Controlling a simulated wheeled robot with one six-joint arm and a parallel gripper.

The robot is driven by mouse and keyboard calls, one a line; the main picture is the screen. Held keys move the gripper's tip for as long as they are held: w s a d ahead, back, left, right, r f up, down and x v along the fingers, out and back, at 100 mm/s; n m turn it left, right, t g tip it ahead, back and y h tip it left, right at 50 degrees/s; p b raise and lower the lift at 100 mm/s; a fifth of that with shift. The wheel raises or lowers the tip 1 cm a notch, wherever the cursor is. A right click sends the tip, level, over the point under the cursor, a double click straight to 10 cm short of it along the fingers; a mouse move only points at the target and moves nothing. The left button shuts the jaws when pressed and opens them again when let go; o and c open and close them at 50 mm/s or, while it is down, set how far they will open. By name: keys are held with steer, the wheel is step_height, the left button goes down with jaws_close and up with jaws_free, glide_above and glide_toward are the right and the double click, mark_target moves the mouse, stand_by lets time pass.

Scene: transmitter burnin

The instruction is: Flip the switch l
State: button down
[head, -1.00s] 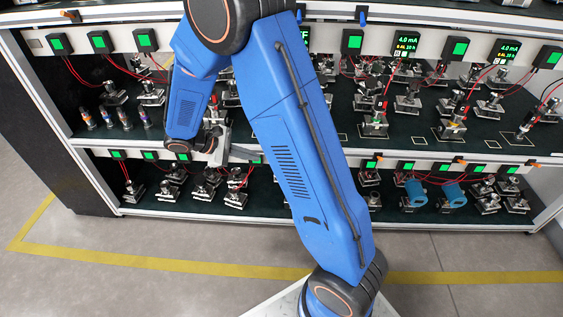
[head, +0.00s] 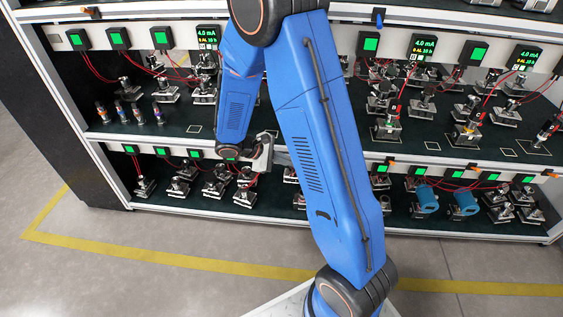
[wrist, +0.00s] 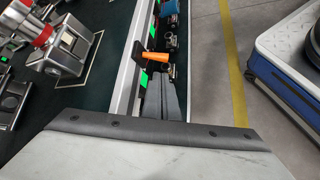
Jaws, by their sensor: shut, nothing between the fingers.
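An orange switch lever (wrist: 158,57) on a black pivot stands out from the white shelf rail in the wrist view. I cannot read any label, so I cannot tell whether it is switch l. My gripper (wrist: 163,82) is shut and empty, its dark fingers close to the lever along the rail. I cannot tell whether they touch it. In the head view my gripper (head: 281,158) is at the lower shelf rail, partly hidden behind my blue arm. Other orange levers (head: 390,159) (head: 472,166) show farther right on that rail.
The rack's upper shelf holds metal fixtures with red wires and colored cylinders (head: 137,113). Blue cylinders (head: 466,203) stand on the lower shelf. A blue lever (head: 378,17) is on the upper rail. The floor in front, with a yellow line (head: 150,258), is clear.

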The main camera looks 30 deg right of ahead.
steer(key=shift+s+d+r, duration=0.3)
steer(key=shift+s, duration=0.15)
steer(key=shift+r+n+g+y, duration=0.3)
steer(key=shift+n+g+y, duration=0.2)
steer(key=shift+g+y, duration=0.1)
stand_by(0.5)
steer(key=shift+w+d+r+n+g+y, duration=0.1)
steer(key=shift+r+n+g+y, duration=0.25)
steer(key=shift+n+g+y, duration=0.35)
steer(key=shift+w+r+n+g+y, duration=0.1)
steer(key=shift+r+n+g+y, duration=0.25)
steer(key=shift+g, duration=0.55)
steer(key=shift+d+r+n+g+y, duration=0.1)
steer(key=shift+r+n+g+y, duration=0.35)
steer(key=shift+g, duration=0.35)
steer(key=shift+n+g, duration=0.3)
steer(key=shift+n, duration=0.1)
steer(key=shift+w+r, duration=0.1)
steer(key=shift+r, duration=0.1)
stand_by(0.5)
steer(key=shift+r, duration=0.65)
steer(key=shift+a, duration=0.1)
